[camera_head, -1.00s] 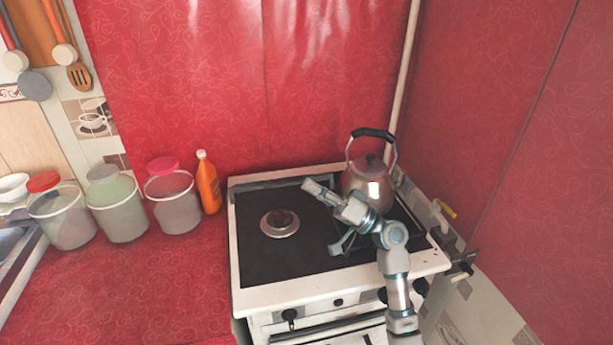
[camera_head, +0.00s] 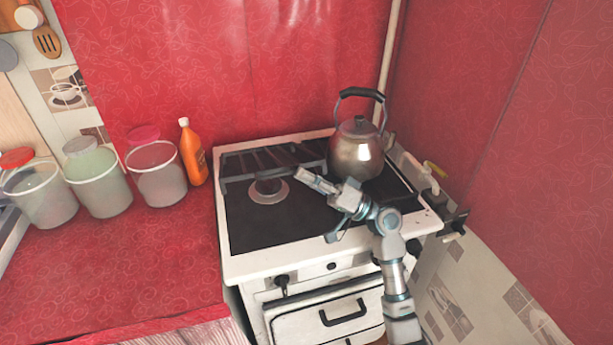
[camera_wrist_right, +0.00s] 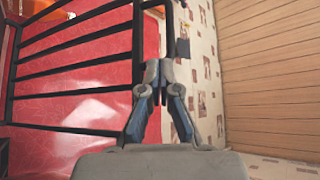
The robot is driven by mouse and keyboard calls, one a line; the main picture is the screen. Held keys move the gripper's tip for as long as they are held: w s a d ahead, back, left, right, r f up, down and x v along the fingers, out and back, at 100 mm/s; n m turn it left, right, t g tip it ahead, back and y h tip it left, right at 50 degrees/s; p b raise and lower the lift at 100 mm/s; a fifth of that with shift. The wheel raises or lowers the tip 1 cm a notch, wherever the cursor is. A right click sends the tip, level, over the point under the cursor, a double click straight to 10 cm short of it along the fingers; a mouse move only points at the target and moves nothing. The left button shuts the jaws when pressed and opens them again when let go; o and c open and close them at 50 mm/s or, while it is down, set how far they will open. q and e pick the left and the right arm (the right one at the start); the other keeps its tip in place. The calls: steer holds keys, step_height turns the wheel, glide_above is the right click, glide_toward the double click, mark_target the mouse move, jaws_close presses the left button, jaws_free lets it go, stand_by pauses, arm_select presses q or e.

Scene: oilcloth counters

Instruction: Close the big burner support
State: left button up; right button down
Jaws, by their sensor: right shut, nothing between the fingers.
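The big burner support (camera_head: 275,160) is a black barred grate at the back left of the stove top, tilted partly forward over the small round burner (camera_head: 268,190). In the right wrist view its bars (camera_wrist_right: 75,61) fill the left side, with red cloth showing between them. My right gripper (camera_head: 300,176) is shut and empty, by the right part of the support's front edge. In the wrist view its fingertips (camera_wrist_right: 161,84) are at the end bar; I cannot tell whether they touch it. My left gripper is not in view.
A metal kettle (camera_head: 357,150) stands at the right of the stove (camera_head: 290,258), close to my right gripper. An orange bottle (camera_head: 192,152) and several tubs (camera_head: 157,175) stand on the red counter to the left. The front left of the stove top is clear.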

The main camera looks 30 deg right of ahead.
steer(key=v, duration=1.2)
steer(key=shift+f, duration=0.1)
